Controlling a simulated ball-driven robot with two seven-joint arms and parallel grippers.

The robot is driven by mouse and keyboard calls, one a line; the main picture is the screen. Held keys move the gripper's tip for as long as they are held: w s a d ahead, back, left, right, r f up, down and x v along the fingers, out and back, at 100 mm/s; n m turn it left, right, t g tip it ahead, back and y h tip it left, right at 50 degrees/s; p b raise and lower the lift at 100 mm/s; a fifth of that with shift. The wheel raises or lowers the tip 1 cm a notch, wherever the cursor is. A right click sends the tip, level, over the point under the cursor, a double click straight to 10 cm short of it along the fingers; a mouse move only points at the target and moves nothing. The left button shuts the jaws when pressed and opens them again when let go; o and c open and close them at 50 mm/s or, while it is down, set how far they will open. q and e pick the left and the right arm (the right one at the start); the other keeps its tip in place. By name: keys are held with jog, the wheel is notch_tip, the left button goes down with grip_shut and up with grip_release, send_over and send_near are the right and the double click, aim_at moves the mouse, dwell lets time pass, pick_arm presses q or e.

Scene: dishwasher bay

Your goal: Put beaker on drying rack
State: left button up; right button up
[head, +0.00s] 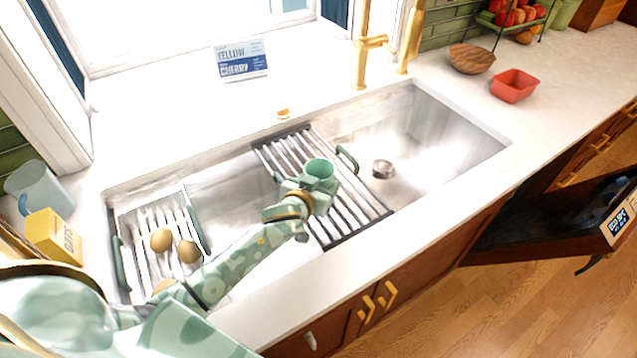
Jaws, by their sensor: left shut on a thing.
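The beaker (320,175) is a green cup with an open round top, in the middle of the head view. My left gripper (309,190) is shut on it, and the arm reaches in from the lower left. The beaker looks nearly upright over the drying rack (354,202), a set of metal bars with dark edges laid across the sink. I cannot tell whether its base touches the bars, as the gripper hides the lower part. A dark green curved handle (347,158) shows just right of the beaker; what it belongs to is unclear. My right gripper is not in view.
A slatted basket (117,262) with several brown eggs (161,240) sits in the sink's left part. The right basin (440,130) is open and empty. A gold faucet (362,60) stands behind. A red bowl (513,86) and wooden bowl (472,59) are at right.

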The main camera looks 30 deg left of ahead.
pick_arm(q)
jog(key=o, duration=1)
jog(key=shift+a+f, duration=0.1)
jog(key=shift+f, duration=0.1)
jog(key=shift+c, duration=0.2)
jog(key=shift+r, duration=0.1)
jog(key=shift+r, duration=0.2)
jog(key=p+v, duration=0.2)
jog(key=v, duration=1)
jog(key=shift+p, duration=0.4)
jog(key=shift+f, duration=0.1)
